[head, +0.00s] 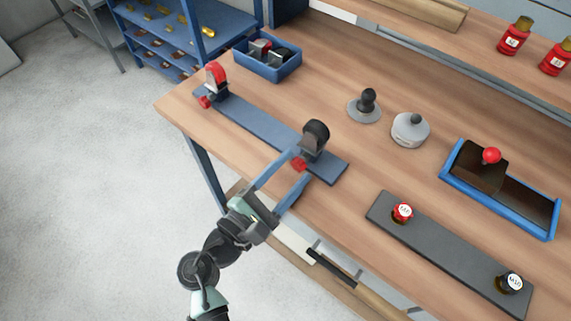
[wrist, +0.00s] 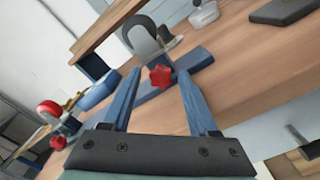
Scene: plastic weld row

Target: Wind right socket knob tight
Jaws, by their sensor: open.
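The right socket (head: 316,134) is an upright holder with a dark round piece, on the right part of a long blue plate (head: 262,128). Its red knob (head: 299,165) faces the front edge of the table. In the wrist view the lobed red knob (wrist: 160,77) sits below the grey round piece (wrist: 141,38). My gripper (head: 298,166) is open, with one blue finger on each side of the knob near the fingertips. Whether either finger touches it I cannot tell. The left socket (head: 214,80) holds a red round piece and has its own red knob (head: 205,102).
A blue bin (head: 267,72) stands behind the plate. A dark plunger-like tool (head: 367,100) and a grey round weight (head: 409,130) are to the right. A grey board (head: 445,252) with two knobs and a blue tray (head: 542,229) lie further right.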

